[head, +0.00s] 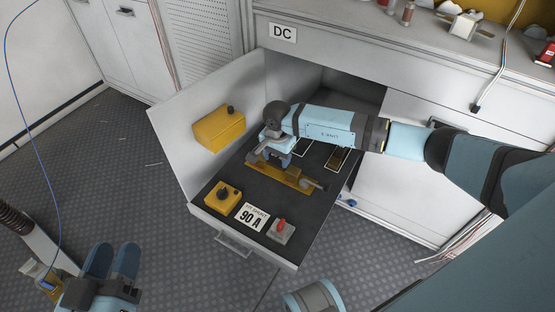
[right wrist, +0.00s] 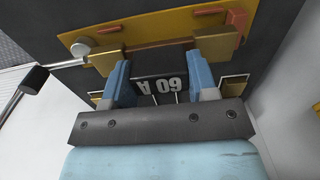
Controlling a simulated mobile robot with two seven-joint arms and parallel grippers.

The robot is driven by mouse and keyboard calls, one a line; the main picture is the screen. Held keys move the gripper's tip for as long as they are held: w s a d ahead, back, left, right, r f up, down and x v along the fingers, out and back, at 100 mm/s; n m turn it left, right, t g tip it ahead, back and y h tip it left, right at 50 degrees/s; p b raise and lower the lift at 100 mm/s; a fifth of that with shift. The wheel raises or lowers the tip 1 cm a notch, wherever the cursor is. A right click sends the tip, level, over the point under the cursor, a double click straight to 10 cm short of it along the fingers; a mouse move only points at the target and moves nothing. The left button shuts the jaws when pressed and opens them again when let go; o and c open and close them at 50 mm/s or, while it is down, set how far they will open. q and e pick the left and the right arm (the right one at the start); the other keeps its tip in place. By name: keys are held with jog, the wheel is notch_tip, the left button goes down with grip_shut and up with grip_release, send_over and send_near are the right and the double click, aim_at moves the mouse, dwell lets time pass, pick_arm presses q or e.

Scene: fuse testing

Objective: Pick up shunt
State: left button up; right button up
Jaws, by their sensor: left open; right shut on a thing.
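The shunt is a brass-coloured bar with blocky ends (right wrist: 216,46), over a yellow base plate (head: 287,177) in the open drawer. My right gripper (head: 275,158) reaches down from the right and covers much of it in the head view. I cannot tell whether the shunt is lifted off the plate. My left gripper (head: 112,260) is open and empty at the bottom left, outside the drawer.
The drawer (head: 240,248) has a dark floor and white walls. A larger yellow box (head: 219,127) is by the left wall. A white counter stands behind.

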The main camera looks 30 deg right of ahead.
pick_arm(q)
jog(key=shift+s+a+r+n+t+y+p, duration=0.2)
jog(key=shift+r+t+p, duration=0.35)
jog(key=shift+r+p, duration=0.7)
jog(key=shift+w+a+r+n+t+y+p, duration=0.1)
jog(key=shift+a+r+t+p, duration=0.3)
jog(key=shift+r+p, duration=0.85)
pick_arm(e)
notch_tip(320, 180, up, 18)
jog(key=shift+f, duration=0.2)
